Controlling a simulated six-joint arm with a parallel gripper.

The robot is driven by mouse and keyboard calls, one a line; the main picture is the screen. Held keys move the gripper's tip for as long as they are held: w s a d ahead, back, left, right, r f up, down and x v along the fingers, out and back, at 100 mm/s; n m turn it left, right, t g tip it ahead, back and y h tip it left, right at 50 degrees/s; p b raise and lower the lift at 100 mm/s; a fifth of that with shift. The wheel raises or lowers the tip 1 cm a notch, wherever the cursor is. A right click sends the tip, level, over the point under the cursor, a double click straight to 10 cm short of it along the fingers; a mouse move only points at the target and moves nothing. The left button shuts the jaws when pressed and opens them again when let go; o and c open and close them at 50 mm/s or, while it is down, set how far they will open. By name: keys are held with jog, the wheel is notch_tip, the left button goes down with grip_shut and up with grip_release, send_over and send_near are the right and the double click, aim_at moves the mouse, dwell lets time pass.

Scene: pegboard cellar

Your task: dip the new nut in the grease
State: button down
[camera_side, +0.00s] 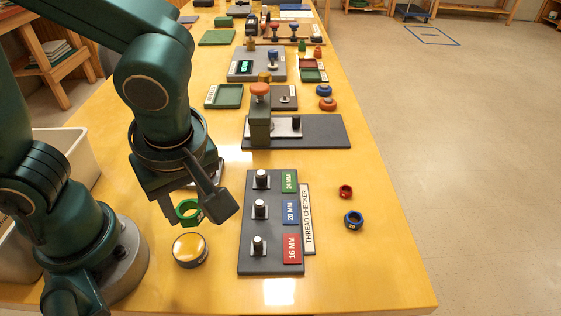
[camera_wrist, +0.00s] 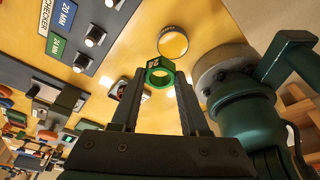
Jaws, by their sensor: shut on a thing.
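A green nut (camera_side: 187,211) is held between the fingers of my gripper (camera_side: 194,208), its hole showing. In the wrist view the same green nut (camera_wrist: 160,82) sits between the fingertips of my gripper (camera_wrist: 160,77). A round dark-rimmed tin of yellow grease (camera_side: 189,248) stands on the table just in front of the nut in the side view. The grease tin also shows just beyond the nut in the wrist view (camera_wrist: 173,43). The nut appears above the table and apart from the grease.
The dark thread checker board (camera_side: 270,262) with three upright studs lies right of my gripper. A red nut (camera_side: 345,191) and a blue nut (camera_side: 353,220) lie further right. A white bin (camera_side: 75,150) stands at the left. The table's right front is clear.

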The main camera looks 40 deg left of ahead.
aim_at(188, 244)
jog(key=shift+s+a+f, duration=0.1)
jog(key=shift+s+f, duration=0.25)
jog(key=shift+f, duration=0.55)
jog(key=shift+s+a+f, duration=0.1)
jog(key=shift+s+f, duration=0.2)
jog(key=shift+f, duration=0.65)
jog(key=shift+s+a+f, duration=0.1)
jog(key=shift+s+f, duration=0.25)
jog(key=shift+f, duration=0.55)
jog(key=shift+f, duration=0.55)
dwell(0.4)
notch_tip(188, 244, up, 7)
dwell(0.8)
jog(key=shift+w, duration=0.1)
dwell(0.3)
